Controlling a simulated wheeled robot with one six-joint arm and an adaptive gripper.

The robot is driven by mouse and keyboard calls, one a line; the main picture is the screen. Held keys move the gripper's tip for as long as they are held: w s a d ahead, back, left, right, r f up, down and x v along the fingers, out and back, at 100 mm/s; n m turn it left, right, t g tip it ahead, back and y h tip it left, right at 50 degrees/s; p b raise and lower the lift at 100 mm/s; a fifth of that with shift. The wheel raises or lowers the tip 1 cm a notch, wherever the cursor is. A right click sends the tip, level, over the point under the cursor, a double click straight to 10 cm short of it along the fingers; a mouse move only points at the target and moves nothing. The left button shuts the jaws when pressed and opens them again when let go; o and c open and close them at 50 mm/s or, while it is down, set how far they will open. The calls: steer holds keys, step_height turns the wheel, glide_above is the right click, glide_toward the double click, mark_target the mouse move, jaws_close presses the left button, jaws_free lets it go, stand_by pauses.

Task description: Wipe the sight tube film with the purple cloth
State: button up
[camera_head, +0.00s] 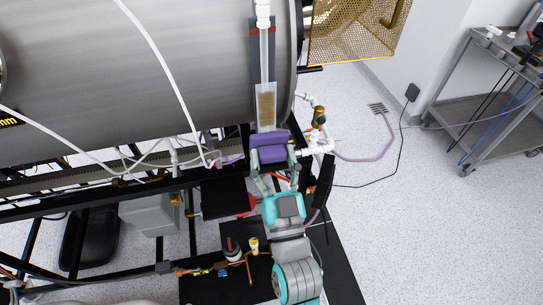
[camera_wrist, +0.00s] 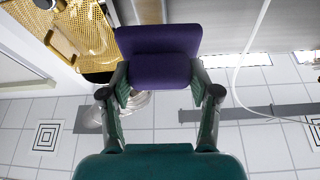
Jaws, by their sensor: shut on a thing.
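The sight tube (camera_head: 265,62) is a clear upright tube on a dark backing on the side of the big steel cylinder. A tan-brown film patch (camera_head: 266,103) covers its lower part in the head view. My gripper (camera_head: 271,172) is shut on the folded purple cloth (camera_head: 270,146), which is just below the film in the picture. Whether the cloth touches the tube I cannot tell. In the wrist view the purple cloth (camera_wrist: 158,57) sits between the fingertips of my gripper (camera_wrist: 160,82) and hides what is behind it.
White valves and a brass fitting (camera_head: 319,116) stand right of the tube's lower end. White hoses cross the cylinder (camera_head: 120,70). A yellow perforated guard (camera_head: 350,30) is at the upper right. Black frame bars lie below. The floor to the right is open, with a steel cart (camera_head: 485,105) beyond.

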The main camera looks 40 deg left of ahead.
steer(key=shift+s+a+r, duration=0.15)
steer(key=shift+s+r, duration=0.05)
steer(key=shift+r, duration=0.05)
steer(key=shift+a, duration=0.1)
steer(key=shift+w+a, duration=1.9)
steer(key=shift+a, duration=0.25)
steer(key=shift+w+a, duration=0.6)
steer(key=shift+a, duration=0.1)
steer(key=shift+d, duration=0.1)
steer(key=w+d, duration=0.2)
steer(key=w, duration=0.1)
steer(key=shift+d, duration=0.3)
steer(key=shift+a, duration=0.1)
